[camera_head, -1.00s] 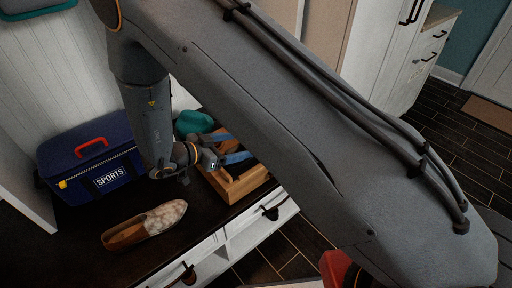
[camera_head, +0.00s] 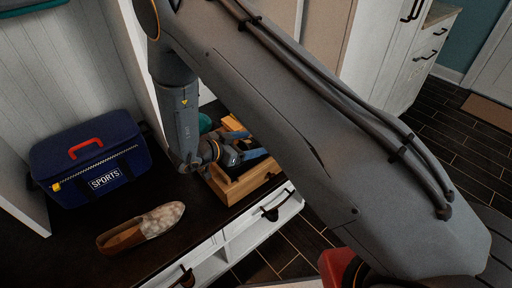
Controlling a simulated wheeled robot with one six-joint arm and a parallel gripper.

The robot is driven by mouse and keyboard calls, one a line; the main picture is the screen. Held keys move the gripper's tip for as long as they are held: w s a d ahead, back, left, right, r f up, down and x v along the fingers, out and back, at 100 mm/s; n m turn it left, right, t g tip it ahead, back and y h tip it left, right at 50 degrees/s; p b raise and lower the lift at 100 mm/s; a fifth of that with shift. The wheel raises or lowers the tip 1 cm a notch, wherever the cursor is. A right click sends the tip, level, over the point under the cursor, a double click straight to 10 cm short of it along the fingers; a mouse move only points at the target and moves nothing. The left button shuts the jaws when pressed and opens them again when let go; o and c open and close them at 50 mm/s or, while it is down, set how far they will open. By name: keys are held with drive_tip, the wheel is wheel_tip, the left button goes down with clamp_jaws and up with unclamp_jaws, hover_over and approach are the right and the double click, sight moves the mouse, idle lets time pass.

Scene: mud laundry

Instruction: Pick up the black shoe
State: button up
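My gripper (camera_head: 256,144) is over the wooden crate (camera_head: 238,188) on the dark bench top. Its two blue fingers point right and stand apart, so it looks open. A dark patch between and beside the fingers, inside the crate, may be the black shoe; the arm and fingers hide most of it and I cannot make out its shape. I cannot tell whether the fingers touch anything. The only shoe that shows clearly is a brown and cream slip-on (camera_head: 141,227), lying on the bench at the front left.
A blue sports bag (camera_head: 90,160) with a red handle stands at the back left of the bench. A teal item (camera_head: 205,123) is partly hidden behind my arm. Dark bench top is clear around the slip-on.

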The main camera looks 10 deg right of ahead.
drive_tip(key=c, duration=1.3)
drive_tip(key=shift+c, duration=0.2)
